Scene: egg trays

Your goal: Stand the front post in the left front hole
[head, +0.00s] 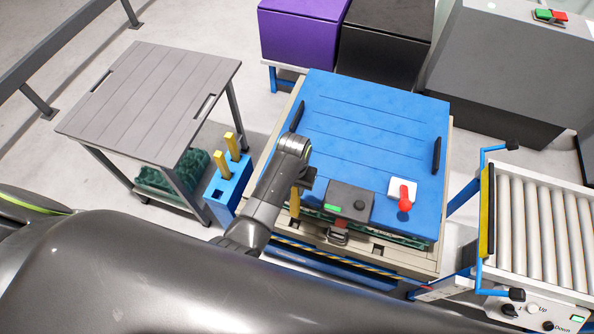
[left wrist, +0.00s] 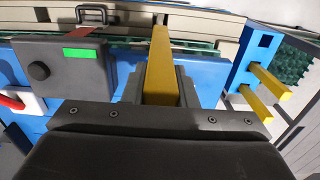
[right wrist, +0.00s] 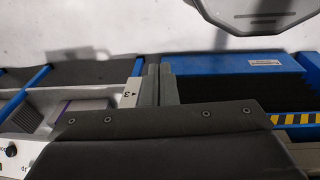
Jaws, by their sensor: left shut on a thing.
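My left gripper (head: 301,190) is shut on a yellow post (head: 294,203), which hangs down in front of the blue lid (head: 370,110). In the left wrist view the post (left wrist: 159,62) is between the fingers (left wrist: 160,92) and points away from the camera. Its lower end shows against the pale pallet base (head: 395,257); I cannot tell if it touches. The left front hole is not clearly visible behind my arm and the post. My right gripper (right wrist: 159,84) is shut and empty, away from the post.
A blue rack (head: 228,193) left of the pallet holds two yellow posts (head: 232,146) and has an open hole. A dark box with a green light (head: 350,200) and a red-handled switch (head: 403,192) sit on the lid's front. A roller conveyor (head: 540,220) stands right; a grey table (head: 155,95) left.

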